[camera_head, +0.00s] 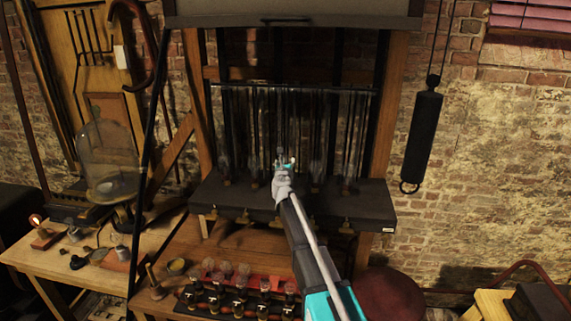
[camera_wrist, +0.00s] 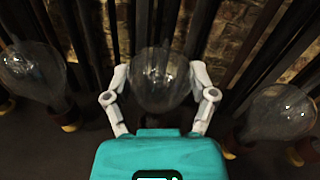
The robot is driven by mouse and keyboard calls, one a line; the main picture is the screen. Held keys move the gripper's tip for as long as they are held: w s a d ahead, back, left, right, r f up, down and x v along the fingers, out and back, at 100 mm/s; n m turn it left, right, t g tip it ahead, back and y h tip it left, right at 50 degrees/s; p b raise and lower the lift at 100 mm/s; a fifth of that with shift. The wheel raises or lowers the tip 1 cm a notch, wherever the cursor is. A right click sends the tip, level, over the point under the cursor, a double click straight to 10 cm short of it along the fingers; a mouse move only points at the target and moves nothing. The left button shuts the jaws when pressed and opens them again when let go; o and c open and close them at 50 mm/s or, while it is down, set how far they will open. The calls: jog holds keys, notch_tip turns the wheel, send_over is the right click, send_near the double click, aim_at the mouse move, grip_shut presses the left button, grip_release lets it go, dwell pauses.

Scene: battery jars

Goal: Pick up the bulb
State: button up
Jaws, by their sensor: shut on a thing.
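In the wrist view, a clear round glass bulb (camera_wrist: 160,82) sits between the two pale fingers of my gripper (camera_wrist: 160,72). The fingers are shut on its sides. Its base is hidden behind the teal body of my gripper. In the head view, my gripper (camera_head: 285,165) reaches to the middle of a dark shelf (camera_head: 225,196); the held bulb is too small to make out there. Other similar glass bulbs stand on both sides, one at the left (camera_wrist: 32,72) and one at the right (camera_wrist: 280,112), each apart from my fingers.
Dark vertical rods (camera_head: 340,120) stand close behind the bulbs. Below the shelf, a rack with several small bulbs (camera_head: 240,284) stands on a wooden table (camera_head: 235,238). A black cylinder (camera_head: 422,135) hangs at the right. A glass dome (camera_head: 107,160) stands at the left.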

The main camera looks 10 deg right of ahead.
notch_tip(320, 180, up, 2)
jog(key=shift+r+p, duration=0.1)
jog(key=shift+p, duration=0.65)
jog(key=s+r+p, duration=0.9)
jog(key=s, duration=0.5)
jog(key=shift+a+r+p, duration=0.25)
jog(key=shift+a+p, duration=0.05)
jog(key=shift+a, duration=0.05)
jog(key=shift+s, duration=0.1)
